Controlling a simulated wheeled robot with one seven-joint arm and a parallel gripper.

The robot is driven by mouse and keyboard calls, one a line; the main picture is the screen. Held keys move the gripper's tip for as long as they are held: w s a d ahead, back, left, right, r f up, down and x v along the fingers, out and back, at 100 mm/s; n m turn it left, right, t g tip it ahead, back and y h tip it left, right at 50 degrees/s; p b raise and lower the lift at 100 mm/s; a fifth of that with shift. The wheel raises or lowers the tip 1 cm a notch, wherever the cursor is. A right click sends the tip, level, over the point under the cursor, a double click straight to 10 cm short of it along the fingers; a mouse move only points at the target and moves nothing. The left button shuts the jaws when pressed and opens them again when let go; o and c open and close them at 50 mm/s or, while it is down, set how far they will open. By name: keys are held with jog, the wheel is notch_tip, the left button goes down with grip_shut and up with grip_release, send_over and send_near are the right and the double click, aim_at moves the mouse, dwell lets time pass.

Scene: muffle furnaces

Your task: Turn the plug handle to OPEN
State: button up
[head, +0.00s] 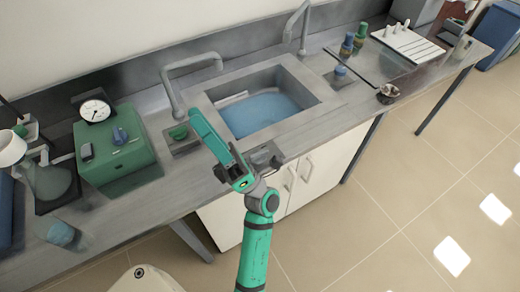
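No OPEN lettering is readable, and I cannot tell for sure which part is the plug handle. A small blue handle (119,135) stands on top of a green box (130,162) on the counter at the left. A green round knob (178,132) sits at the foot of the left tap, left of the sink. My gripper (238,170) is over the counter's front edge, in front of the sink, apart from the blue handle and to its right.
A dial gauge (95,110) stands behind the green box. Glassware stands at the far left. Bottles and a white rack (407,42) are at the right. The tiled floor in front is clear.

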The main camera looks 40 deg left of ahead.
jog(key=s+a+n+g+h, duration=0.4)
jog(key=a+n+g+h, duration=0.3)
jog(key=n+g+h, duration=0.4)
jog(key=n+t+h, duration=1.2)
jog(key=t+h, duration=0.3)
jog(key=h, duration=0.3)
send_near(260, 153)
notch_tip(260, 153, down, 8)
jog(key=shift+f, duration=0.15)
grip_shut()
